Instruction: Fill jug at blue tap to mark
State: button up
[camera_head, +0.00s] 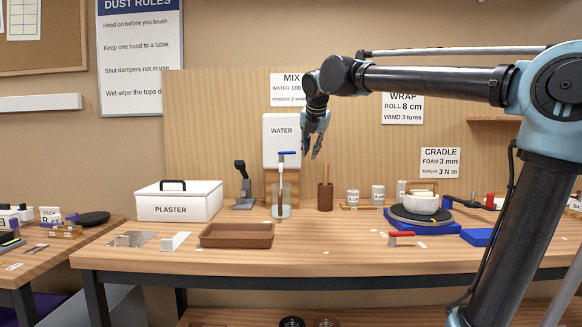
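The blue tap (287,153) has a blue lever and projects below a white container labelled WATER (282,131) on the wooden back panel. A clear, greenish jug (287,205) stands upright on the bench directly below the tap. A pale vertical shape shows at the jug, and I cannot tell the water level or make out a mark. My gripper (311,155) hangs in the air to the right of the tap, fingers pointing down. Its fingertips are apart with nothing between them. It touches neither tap nor jug.
A brown tray (236,242) lies at the bench front. A white PLASTER box (177,208) stands left. A brown holder (325,196) stands right of the jug, with small cups (378,193) and a turntable (420,217) beyond. The front middle of the bench is mostly clear.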

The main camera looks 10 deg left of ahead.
notch_tip(320, 180, down, 7)
jog(key=w+m+g+y, duration=0.1)
jog(key=m+g+y, duration=0.15)
jog(key=m, duration=0.65)
jog(key=m+g+y, duration=0.2)
jog(key=m+y, duration=1.1)
jog(key=m, duration=1.4)
send_near(294, 153)
jog(key=a, duration=0.3)
jog(key=w+a, duration=0.1)
jog(key=a, duration=0.6)
jog(key=shift+w, duration=0.15)
grip_shut()
